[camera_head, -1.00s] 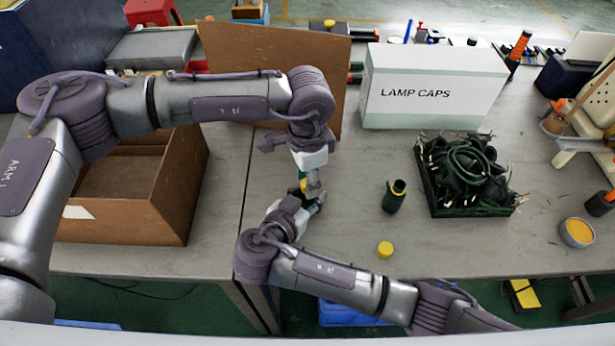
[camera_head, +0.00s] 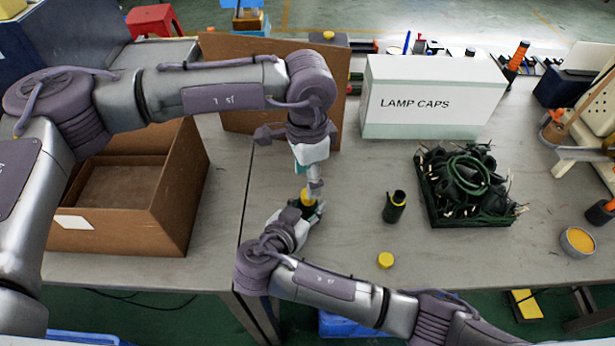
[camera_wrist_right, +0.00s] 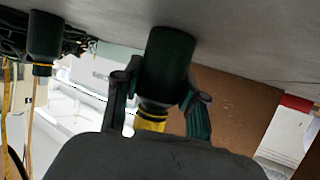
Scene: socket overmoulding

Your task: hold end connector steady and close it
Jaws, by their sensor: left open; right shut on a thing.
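The end connector is a dark green cylinder (camera_wrist_right: 170,65) with a yellow end (camera_wrist_right: 150,120), seen upside down in the right wrist view. My right gripper (camera_wrist_right: 160,105) is shut around it, one finger on each side. My left gripper (camera_head: 315,186) is open and points down just above the yellow end. Whether its fingertips touch the connector I cannot tell. The connector's green body is mostly hidden in the head view.
Another dark green connector (camera_head: 394,207) stands to the right, with a loose yellow cap (camera_head: 385,260) in front. A tray (camera_head: 432,202) of dark cabled parts, a LAMP CAPS box (camera_head: 432,122) and a round yellow-filled tin (camera_head: 578,241) stand further right. An open cardboard box (camera_head: 165,215) is at left.

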